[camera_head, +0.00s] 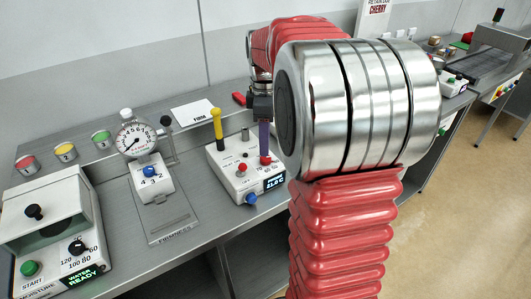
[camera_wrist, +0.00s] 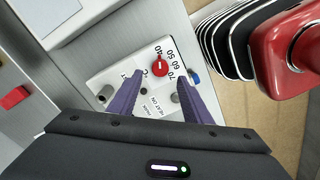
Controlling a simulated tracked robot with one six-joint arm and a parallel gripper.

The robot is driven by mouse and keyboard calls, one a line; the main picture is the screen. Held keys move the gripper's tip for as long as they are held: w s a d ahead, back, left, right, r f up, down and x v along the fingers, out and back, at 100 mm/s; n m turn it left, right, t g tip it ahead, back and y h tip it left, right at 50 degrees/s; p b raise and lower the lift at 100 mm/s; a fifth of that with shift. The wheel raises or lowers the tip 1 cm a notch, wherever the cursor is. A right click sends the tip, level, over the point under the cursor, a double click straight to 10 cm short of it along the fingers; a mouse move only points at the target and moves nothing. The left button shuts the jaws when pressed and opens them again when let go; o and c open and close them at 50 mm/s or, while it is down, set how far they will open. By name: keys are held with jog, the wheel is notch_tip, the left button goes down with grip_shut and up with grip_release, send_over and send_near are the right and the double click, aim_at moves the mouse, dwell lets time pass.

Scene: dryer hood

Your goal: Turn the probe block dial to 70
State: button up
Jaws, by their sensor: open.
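The probe block (camera_head: 224,172) is a white box on the bench in the head view, with a lit display (camera_head: 274,182). In the wrist view its red dial (camera_wrist: 160,66) sits beside a scale showing 40, 50, 60 and 70. The white mark on the dial appears to point near 40. My gripper (camera_wrist: 163,92) is open and empty above the block, with its purple fingers apart. The dial shows between them, toward the top of the picture. I see no contact. In the head view my arm hides the area right of the block.
A yellow-handled probe (camera_head: 217,124) stands at the block's back left. A blue knob (camera_head: 250,198) is on its front. A dial gauge (camera_head: 136,138) on a stand is to the left, and a moisture unit (camera_head: 45,225) lies farther left. A white card (camera_head: 193,114) lies behind.

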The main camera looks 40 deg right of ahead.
aim_at(266, 160)
jog(key=shift+f, duration=2.75)
jog(key=c, duration=1.1)
